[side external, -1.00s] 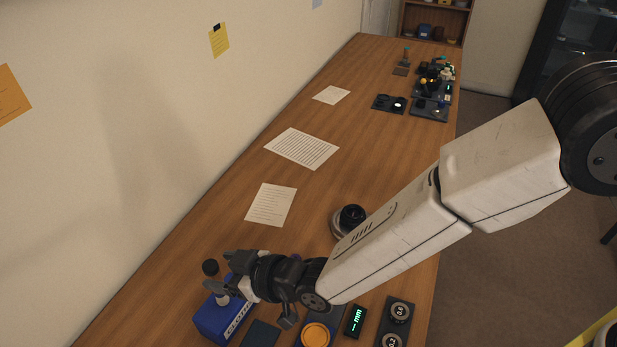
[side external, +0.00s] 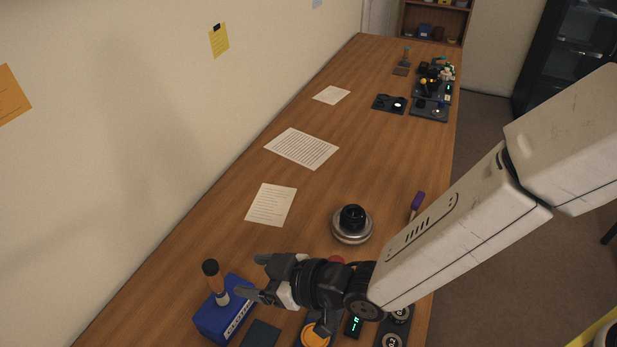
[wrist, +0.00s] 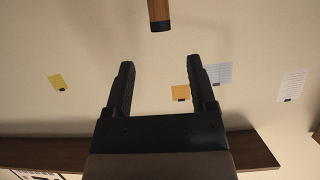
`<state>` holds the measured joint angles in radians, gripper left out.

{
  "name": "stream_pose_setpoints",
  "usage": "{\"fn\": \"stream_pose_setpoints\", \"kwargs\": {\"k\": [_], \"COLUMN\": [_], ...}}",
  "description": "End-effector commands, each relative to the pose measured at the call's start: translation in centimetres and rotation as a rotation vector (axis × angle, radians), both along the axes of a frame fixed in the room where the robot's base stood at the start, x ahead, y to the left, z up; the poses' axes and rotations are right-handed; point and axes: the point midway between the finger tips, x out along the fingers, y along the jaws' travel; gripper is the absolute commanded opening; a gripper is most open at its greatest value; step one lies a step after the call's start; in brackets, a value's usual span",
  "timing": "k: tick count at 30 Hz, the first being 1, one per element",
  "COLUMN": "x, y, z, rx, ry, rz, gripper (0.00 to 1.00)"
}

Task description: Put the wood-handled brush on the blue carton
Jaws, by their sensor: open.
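The wood-handled brush (side external: 212,279) stands roughly upright on top of the blue carton (side external: 213,322) in the side external view, with its dark end up and its pale lower end on the carton. My gripper (side external: 250,277) is to the right of the brush, apart from it, with its fingers pointing left. In the wrist view my gripper (wrist: 160,75) has its two fingers spread with nothing between them. The end of the brush handle (wrist: 159,14) shows beyond the fingertips at the top of the wrist view. The carton is not visible there.
A lens on a round silver stand (side external: 352,225) is on the table behind my gripper. A purple-handled tool (side external: 417,203) lies near the right edge. A dark pad (side external: 261,334) and an orange round piece (side external: 314,337) are at the front. Paper sheets (side external: 271,204) lie farther back.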

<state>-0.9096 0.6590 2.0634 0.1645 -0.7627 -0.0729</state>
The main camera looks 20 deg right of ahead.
Motion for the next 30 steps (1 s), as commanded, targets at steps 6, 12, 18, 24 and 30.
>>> {"fn": "stream_pose_setpoints", "kwargs": {"k": [6,12,18,24,30], "x": [0.0,0.3,2.0,4.4,4.6], "y": [0.0,-0.3,-3.6,-11.3,-21.1], "z": [0.0,0.0,0.3,0.6,0.7], "rx": [0.000,-0.004,-0.046,-0.134,-0.230], "ry": [0.000,0.005,0.055,0.178,0.354], "rz": [0.000,-0.007,-0.062,-0.184,-0.339], "gripper": [0.72,0.72,0.72,0.72,0.72]}}
